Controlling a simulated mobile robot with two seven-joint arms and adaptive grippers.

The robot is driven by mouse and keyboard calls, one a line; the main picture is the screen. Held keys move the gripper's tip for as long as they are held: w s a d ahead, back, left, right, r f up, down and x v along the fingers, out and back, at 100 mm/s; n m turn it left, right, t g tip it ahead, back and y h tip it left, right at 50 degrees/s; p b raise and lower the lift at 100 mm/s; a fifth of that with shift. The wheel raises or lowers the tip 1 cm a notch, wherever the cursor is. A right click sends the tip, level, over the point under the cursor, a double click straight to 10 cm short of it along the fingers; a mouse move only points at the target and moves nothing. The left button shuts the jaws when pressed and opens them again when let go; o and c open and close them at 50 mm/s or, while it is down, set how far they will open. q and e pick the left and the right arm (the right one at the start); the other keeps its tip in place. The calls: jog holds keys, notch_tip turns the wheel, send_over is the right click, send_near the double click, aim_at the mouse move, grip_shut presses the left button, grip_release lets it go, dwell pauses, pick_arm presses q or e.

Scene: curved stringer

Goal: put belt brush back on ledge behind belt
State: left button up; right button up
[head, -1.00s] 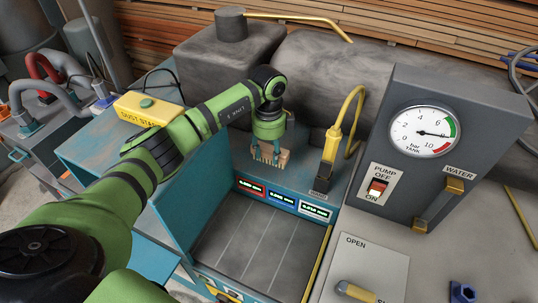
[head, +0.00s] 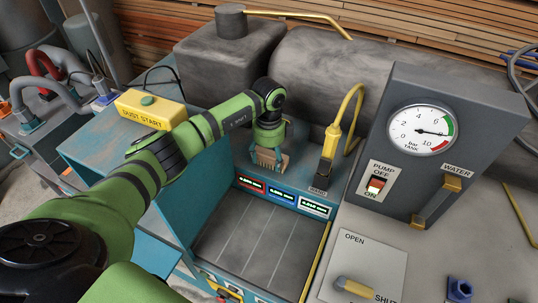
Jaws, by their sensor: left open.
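The belt brush (head: 285,164), a small light-brown wooden piece, is on the blue ledge (head: 233,176) behind the grey belt (head: 262,240). My left gripper (head: 267,158) is at the brush, pointing down, with its jaws open around or just beside it. The fingers and the wrist hide part of the brush, so I cannot tell whether they touch it. My right gripper is not in view.
Lit displays (head: 283,197) line the ledge front. A yellow-handled tool with a cable (head: 331,143) stands just right of the brush. The yellow dust start box (head: 151,109) is at left. A grey gauge panel (head: 440,150) rises at right.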

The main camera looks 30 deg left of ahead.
aim_at(269, 155)
pick_arm(q)
jog(key=shift+r, duration=0.45)
notch_tip(269, 155, up, 12)
jog(key=b, duration=0.4)
jog(key=shift+f, duration=0.25)
